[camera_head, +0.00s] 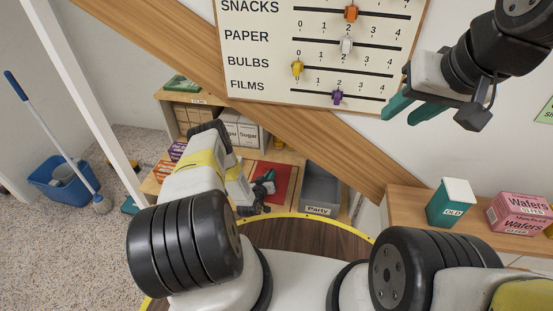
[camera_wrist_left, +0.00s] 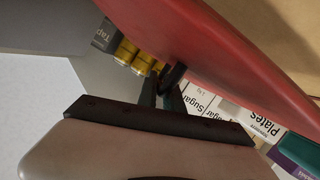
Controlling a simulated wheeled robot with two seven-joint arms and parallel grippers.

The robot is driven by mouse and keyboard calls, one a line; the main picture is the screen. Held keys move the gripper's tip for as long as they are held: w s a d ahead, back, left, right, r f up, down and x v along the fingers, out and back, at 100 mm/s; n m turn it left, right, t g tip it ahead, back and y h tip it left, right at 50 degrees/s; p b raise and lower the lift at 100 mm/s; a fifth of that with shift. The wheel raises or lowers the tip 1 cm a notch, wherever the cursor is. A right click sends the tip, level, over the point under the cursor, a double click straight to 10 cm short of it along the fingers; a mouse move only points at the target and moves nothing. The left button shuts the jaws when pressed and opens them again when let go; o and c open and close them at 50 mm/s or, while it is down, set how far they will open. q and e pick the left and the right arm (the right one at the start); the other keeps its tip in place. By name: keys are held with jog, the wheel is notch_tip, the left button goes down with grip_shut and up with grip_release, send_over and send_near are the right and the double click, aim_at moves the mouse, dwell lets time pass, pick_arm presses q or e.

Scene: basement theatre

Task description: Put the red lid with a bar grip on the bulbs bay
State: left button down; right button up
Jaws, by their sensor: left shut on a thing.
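The red lid (camera_head: 282,183) is in the shelf area under the sloping beam, partly hidden by my left arm. It fills the upper part of the left wrist view as a tilted red slab (camera_wrist_left: 225,50). My left gripper (camera_head: 264,184) is shut on the lid's dark bar grip (camera_wrist_left: 174,74). My right gripper (camera_head: 413,107), with teal fingers, is apart and empty in front of the wall at upper right. I cannot tell which compartment is the bulbs bay; no bay label reading bulbs is legible.
Sugar boxes (camera_head: 243,130) stand on the shelf behind the lid. A grey bin labelled Party (camera_head: 321,188) is right of it. A board (camera_head: 275,45) with sliders hangs above. A teal tin (camera_head: 451,203) and pink Wafers box (camera_head: 518,214) stand on the right ledge.

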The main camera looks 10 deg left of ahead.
pick_arm(q)
jog(key=shift+f, duration=1.25)
jog(key=c, duration=1.5)
grip_release()
jog(key=shift+f, duration=0.15)
jog(key=shift+s+r, duration=0.1)
jog(key=shift+r, duration=0.1)
jog(key=v, duration=1.2)
jog(key=shift+f, duration=0.1)
